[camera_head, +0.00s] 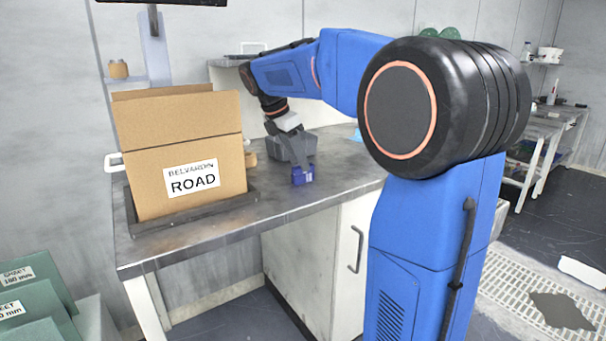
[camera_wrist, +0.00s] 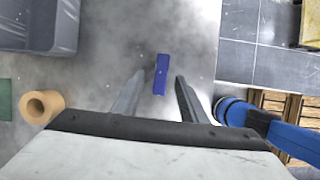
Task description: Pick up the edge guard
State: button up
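The edge guard appears to be the small blue block (camera_head: 302,175) on the grey metal bench (camera_head: 290,205), near its front edge. In the wrist view the blue piece (camera_wrist: 161,75) is a narrow upright bar, lying between the lines of my two fingertips. My gripper (camera_wrist: 160,84) is open, with a finger on each side of the blue piece and a visible gap to each. In the head view my gripper (camera_head: 300,160) points down just over the block. Whether the fingertips reach down beside it is hard to tell.
A grey bin (camera_head: 284,147) stands just behind my gripper; it also shows in the wrist view (camera_wrist: 40,28). A tan tube (camera_wrist: 42,106) lies to the left there. A cardboard box labelled ROAD (camera_head: 185,155) sits in a dark tray (camera_head: 200,212) at the bench's left.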

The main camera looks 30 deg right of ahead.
jog(key=shift+x, duration=2.3)
jog(key=shift+d+r, duration=0.1)
grip_shut()
notch_tip(320, 180, up, 9)
jog(key=shift+r, duration=0.5)
jog(key=shift+s, duration=0.15)
